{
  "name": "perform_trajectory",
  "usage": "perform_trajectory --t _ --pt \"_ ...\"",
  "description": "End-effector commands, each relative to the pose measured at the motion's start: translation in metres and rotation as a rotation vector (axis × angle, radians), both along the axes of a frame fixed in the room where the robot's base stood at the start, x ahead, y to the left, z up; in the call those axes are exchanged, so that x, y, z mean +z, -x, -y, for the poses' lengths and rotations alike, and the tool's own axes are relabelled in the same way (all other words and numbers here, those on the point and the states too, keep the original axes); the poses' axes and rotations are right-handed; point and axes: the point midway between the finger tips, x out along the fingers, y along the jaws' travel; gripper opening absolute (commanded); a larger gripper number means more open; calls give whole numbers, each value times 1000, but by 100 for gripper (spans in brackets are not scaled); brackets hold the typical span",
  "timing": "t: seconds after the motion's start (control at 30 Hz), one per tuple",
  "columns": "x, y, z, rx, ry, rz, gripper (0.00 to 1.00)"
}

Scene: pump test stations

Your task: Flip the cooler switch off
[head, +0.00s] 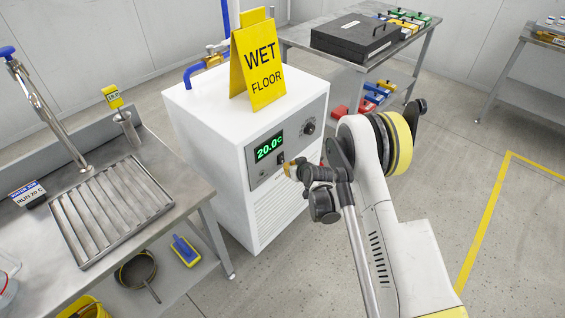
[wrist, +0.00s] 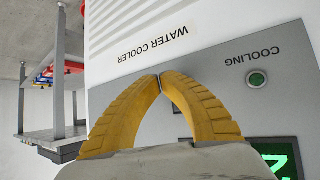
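The water cooler (head: 205,135) is a white cabinet with a grey control panel, and its green display (head: 269,148) reads 20.0. A small dark switch (head: 281,158) shows on the panel right by my gripper (head: 288,169). In the wrist view the yellow fingers of my gripper (wrist: 160,80) are shut, tips together, in front of the panel. A dark bit shows between the fingers, but the switch is mostly hidden there. I cannot tell whether the tips touch it.
A yellow wet floor sign (head: 259,60) stands on the cooler. A black knob (head: 309,127) is on the panel. A steel sink bench (head: 190,196) stands at left, and a table with a black case (head: 354,38) behind. Open floor lies at right.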

Motion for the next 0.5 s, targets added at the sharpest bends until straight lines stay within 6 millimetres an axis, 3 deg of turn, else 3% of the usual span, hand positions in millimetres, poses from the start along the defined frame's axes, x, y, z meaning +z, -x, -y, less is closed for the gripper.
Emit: perform_trajectory --t 0.5 --pt "-1 -3 -5 0 -1 -1 0"
